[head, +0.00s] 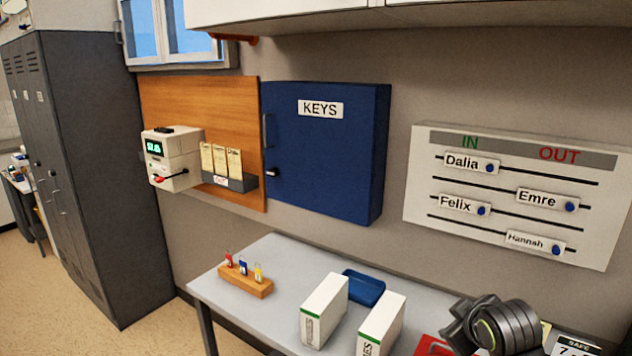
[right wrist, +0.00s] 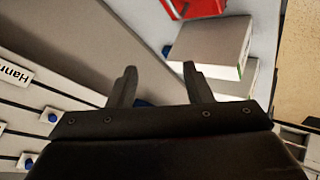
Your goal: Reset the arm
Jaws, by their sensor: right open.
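My right arm shows at the lower right of the head view as dark, rounded links (head: 495,325) above the right part of the table. In the right wrist view my right gripper (right wrist: 160,72) is open, its two dark fingers apart with nothing held between them. The white in/out board (right wrist: 30,105) is to the left of the fingers there, and a white box (right wrist: 210,45) is to the right. My left gripper is in neither view.
The grey table (head: 225,285) carries a wooden key rack (head: 245,283), white boxes (head: 323,308), a blue tray (head: 363,287) and a red object (head: 432,346) partly hidden by my arm. A blue key cabinet (head: 330,160) and the in/out board (head: 515,195) hang on the wall.

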